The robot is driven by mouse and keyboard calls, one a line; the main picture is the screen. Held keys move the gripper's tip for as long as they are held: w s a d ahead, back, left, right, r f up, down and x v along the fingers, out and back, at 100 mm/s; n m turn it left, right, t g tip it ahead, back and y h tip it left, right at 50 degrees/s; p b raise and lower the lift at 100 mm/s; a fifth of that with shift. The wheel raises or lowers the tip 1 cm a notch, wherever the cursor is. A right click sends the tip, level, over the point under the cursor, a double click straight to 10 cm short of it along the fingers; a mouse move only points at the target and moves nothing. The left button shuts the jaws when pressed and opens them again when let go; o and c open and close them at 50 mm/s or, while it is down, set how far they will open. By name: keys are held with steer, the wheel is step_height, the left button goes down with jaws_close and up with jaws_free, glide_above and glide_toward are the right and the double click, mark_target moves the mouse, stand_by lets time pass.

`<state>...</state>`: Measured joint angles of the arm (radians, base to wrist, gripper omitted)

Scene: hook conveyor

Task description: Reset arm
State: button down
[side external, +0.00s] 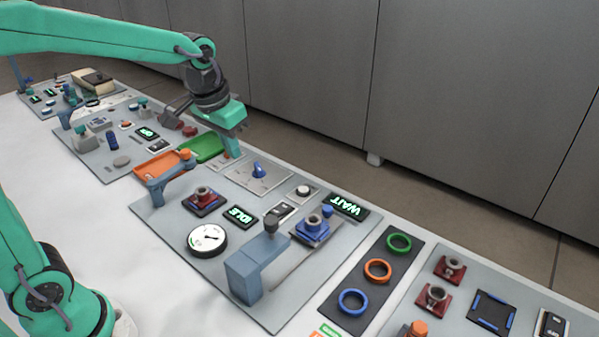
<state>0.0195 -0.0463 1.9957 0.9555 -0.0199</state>
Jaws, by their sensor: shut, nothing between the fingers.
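My gripper (231,142) is at the end of my green arm, in the upper middle of the side external view. It hangs above the panel, close to a blue knob (258,169) on a grey plate. Its fingers point down, look small and close together, and hold nothing that I can see. A green tray (204,147) lies just left of the fingers. An orange tray (157,165) is further left.
A blue-grey hook post (246,272), a round dial (207,240) and displays reading IDLE (240,216) and WAIT (345,206) stand on the panel. Green, orange and blue rings (377,270) lie on a dark strip at right. White table (70,190) is bare at left.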

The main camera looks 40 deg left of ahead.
steer(key=s+r+t, duration=0.1)
steer(key=s+t, duration=0.1)
steer(key=s, duration=1.4)
steer(key=shift+s+a+t, duration=0.15)
steer(key=shift+a+t, duration=0.25)
